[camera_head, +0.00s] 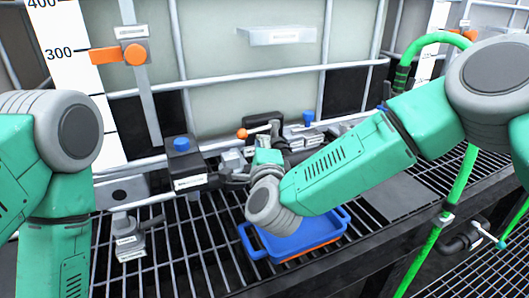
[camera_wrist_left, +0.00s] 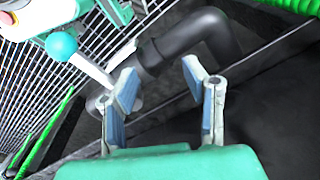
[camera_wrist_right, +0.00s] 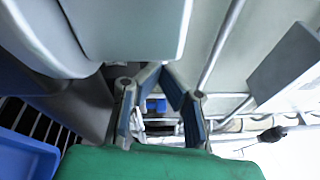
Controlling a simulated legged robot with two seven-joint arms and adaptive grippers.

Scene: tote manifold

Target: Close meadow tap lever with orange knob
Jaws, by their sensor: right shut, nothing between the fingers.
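The orange knob (camera_head: 242,133) sits at the left end of a lever on the tap fitting in front of the white tank, in the head view. The lever lies nearly level, rising slightly to the right. My left gripper (camera_wrist_left: 158,76) is open and empty in the left wrist view, near a lever with a teal knob (camera_wrist_left: 62,46).
A blue tray (camera_head: 342,228) stands on the grating beneath my right wrist. A black valve block with a blue cap (camera_head: 181,144) stands left of the tap. A green hose (camera_head: 458,185) hangs at the right. A black pipe (camera_wrist_left: 205,35) lies beyond my left fingers.

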